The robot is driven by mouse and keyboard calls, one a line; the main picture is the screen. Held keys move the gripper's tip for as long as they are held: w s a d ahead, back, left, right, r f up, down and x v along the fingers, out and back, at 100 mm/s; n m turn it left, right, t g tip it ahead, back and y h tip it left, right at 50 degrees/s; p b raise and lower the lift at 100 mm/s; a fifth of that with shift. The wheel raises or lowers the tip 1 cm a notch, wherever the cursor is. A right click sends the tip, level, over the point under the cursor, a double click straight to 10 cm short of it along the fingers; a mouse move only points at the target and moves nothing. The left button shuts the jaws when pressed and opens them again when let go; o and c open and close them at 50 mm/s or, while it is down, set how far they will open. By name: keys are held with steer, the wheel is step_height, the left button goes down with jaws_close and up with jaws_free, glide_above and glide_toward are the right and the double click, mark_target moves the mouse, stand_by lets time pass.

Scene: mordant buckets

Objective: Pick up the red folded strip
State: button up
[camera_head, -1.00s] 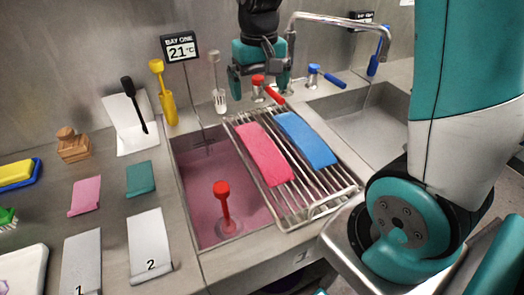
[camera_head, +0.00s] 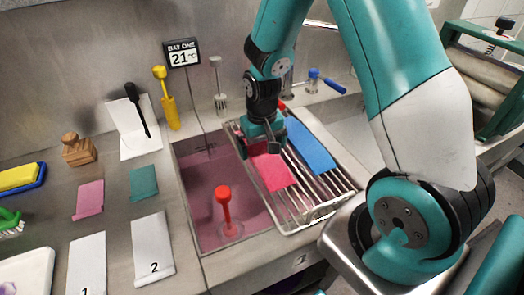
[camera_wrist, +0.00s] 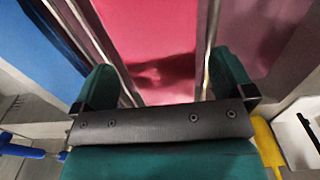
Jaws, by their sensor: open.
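The red folded strip (camera_head: 270,172) lies on the wire rack (camera_head: 318,211) over the sink, beside the blue strip (camera_head: 311,145). My gripper (camera_head: 262,150) is over the strip's far end and hides part of it in the head view. In the wrist view the red strip (camera_wrist: 150,45) runs between my two open fingers (camera_wrist: 160,85), with a finger on each side and a dark shadow across it. I cannot tell whether the fingers touch it.
A pink-filled basin (camera_head: 205,190) with a red-handled plunger (camera_head: 225,207) is left of the rack. Numbered plates (camera_head: 152,245) and small swatches (camera_head: 144,182) lie on the left counter.

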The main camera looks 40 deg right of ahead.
mark_target(262, 151)
steer(key=shift+f, duration=0.5)
steer(key=c, duration=0.9)
step_height(262, 151, up, 20)
steer(key=shift+r+b, duration=0.1)
steer(key=shift+b, duration=0.35)
